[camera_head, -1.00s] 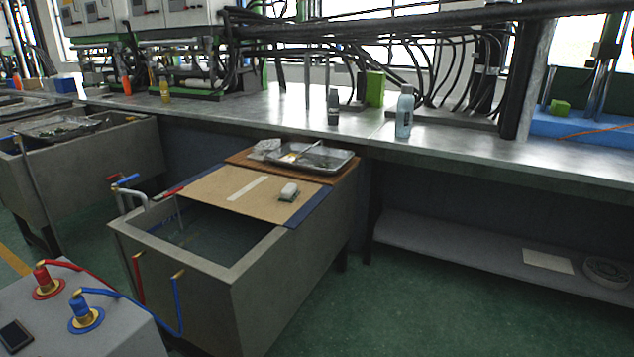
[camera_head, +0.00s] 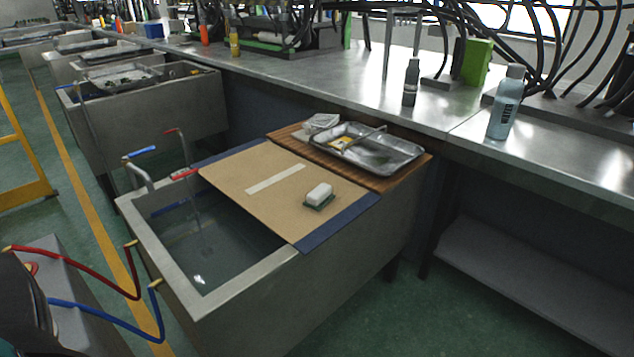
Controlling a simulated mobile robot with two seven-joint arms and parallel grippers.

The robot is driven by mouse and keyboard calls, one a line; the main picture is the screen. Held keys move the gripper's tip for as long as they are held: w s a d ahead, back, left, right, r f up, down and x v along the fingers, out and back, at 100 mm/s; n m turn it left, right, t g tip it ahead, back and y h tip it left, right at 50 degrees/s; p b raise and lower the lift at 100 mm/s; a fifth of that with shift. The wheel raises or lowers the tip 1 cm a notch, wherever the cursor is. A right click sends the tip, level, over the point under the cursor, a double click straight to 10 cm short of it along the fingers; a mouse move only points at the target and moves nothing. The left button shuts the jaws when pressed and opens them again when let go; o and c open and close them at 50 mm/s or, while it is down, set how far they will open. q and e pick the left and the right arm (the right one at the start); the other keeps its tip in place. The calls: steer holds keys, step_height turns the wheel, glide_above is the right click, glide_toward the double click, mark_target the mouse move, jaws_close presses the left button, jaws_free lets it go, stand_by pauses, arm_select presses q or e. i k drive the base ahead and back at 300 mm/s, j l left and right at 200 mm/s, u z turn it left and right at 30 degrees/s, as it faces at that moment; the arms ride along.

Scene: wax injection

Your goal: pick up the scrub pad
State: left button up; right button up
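What looks like the scrub pad (camera_head: 319,205) is a thin green pad on the tan board over the sink. A white block (camera_head: 320,192) sits on top of it, and I cannot tell whether the two are one piece. It lies near the board's right side, close to the blue strip. Neither of my grippers is in view.
The tan board (camera_head: 240,172) covers the right part of a grey sink (camera_head: 275,258) holding water. A metal tray (camera_head: 398,158) rests on a wooden board behind. A bottle (camera_head: 503,104) stands on the steel bench (camera_head: 450,118). Red and blue hoses run at lower left.

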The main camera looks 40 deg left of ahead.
mark_target(322, 195)
steer(key=i+l+u, duration=0.15)
steer(key=i+u, duration=0.25)
steer(key=i+l+u, duration=0.25)
steer(key=u, duration=0.2)
steer(key=i+l+u, duration=0.65)
steer(key=l+u, duration=0.15)
